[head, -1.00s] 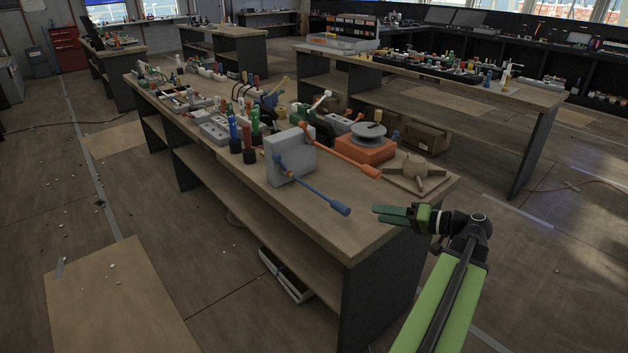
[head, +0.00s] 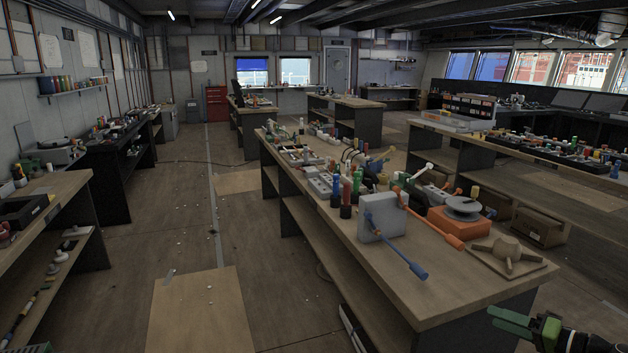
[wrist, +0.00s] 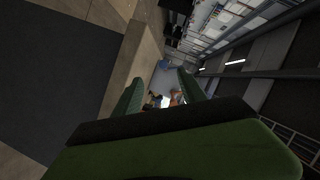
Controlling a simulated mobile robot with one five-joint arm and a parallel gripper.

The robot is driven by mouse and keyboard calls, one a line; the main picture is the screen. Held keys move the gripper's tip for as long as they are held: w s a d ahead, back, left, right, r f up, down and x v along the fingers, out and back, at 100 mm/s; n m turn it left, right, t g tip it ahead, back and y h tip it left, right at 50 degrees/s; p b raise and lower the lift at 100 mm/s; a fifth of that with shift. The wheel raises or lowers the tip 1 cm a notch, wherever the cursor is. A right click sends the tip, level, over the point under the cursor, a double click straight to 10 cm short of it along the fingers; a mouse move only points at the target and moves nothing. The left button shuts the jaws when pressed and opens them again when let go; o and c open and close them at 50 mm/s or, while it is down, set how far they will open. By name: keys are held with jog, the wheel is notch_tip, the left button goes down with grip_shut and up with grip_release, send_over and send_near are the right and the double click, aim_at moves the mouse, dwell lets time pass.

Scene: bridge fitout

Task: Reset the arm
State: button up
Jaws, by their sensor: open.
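My gripper (head: 512,320) is at the lower right of the head view, in front of the near end of the middle workbench (head: 400,285) and to the right of its edge. Only the green fingers and part of the wrist show there. In the wrist view my gripper (wrist: 158,92) has its two green fingers spread apart, with nothing held between them. The bench end and some blurred items lie beyond the fingers. The rest of my arm is cut off by the head picture's edge.
The bench carries a grey block with a blue lever (head: 382,218), an orange base with a grey disc (head: 460,222) and a tan hub on a plate (head: 507,252). A left bench (head: 70,185) bounds an open floor aisle (head: 190,235).

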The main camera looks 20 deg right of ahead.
jog(key=w+a+f+n+g+y, duration=0.1)
jog(key=w+a+n+g+y, duration=0.1)
jog(key=w+a, duration=0.6)
jog(key=w+a+f+n+g+y, duration=0.1)
jog(key=w+a+n+g+y, duration=0.3)
jog(key=a, duration=0.8)
jog(key=w+a+f+n+g, duration=0.1)
jog(key=w+a+f, duration=0.1)
jog(key=w+a, duration=0.65)
jog(key=s+a+f+n+g+h, duration=0.3)
jog(key=a+f, duration=0.4)
jog(key=a, duration=0.6)
jog(key=s+a+f+n+g+h, duration=0.1)
jog(key=a+f+g+h, duration=0.4)
jog(key=a, duration=0.9)
jog(key=d+f+m+h, duration=0.3)
jog(key=d, duration=0.6)
notch_tip(320, 180, up, 14)
jog(key=p, duration=1.3)
jog(key=shift+w+a+f, duration=0.15)
jog(key=shift+w+a, duration=0.1)
jog(key=shift+a, duration=0.05)
